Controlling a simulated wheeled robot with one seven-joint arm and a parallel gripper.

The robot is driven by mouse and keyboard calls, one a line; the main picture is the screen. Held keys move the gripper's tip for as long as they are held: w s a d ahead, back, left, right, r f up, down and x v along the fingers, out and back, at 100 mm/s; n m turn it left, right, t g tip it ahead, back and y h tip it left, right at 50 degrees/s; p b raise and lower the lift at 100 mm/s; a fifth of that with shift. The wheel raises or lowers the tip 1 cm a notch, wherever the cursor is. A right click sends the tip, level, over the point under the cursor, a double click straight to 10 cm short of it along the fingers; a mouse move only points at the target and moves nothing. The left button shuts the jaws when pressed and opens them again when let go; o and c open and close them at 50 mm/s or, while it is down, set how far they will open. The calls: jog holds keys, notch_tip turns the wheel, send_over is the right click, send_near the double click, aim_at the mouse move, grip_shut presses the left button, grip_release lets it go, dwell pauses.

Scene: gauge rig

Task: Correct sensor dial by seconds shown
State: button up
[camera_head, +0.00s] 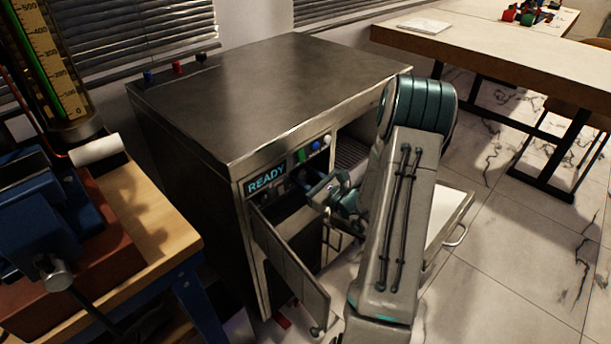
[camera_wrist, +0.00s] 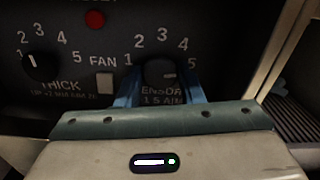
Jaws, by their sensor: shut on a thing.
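The sensor dial (camera_wrist: 160,71) is a dark round knob on the black panel, with numbers 1 to 5 around it. A small pale mark on its right side points roughly toward 5. The label under it is partly covered by my gripper. My gripper (camera_wrist: 158,92) has its blue fingers on both sides of the dial and is shut on it. In the head view my gripper (camera_head: 325,190) is at the front of the metal cabinet (camera_head: 265,80), below a display reading READY (camera_head: 266,179). The dial cannot be made out there.
A THICK dial (camera_wrist: 37,66), a FAN switch (camera_wrist: 105,83) and a red button (camera_wrist: 94,19) share the panel. An open cabinet door (camera_head: 290,265) hangs left of my arm. A pulled-out drawer (camera_head: 447,222) is at the right. A workbench (camera_head: 150,215) stands left.

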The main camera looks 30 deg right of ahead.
jog(key=o, duration=1)
jog(key=shift+d, duration=0.1)
jog(key=p+v, duration=0.1)
jog(key=v, duration=1.3)
jog(key=shift+p, duration=0.4)
jog(key=shift+w, duration=0.1)
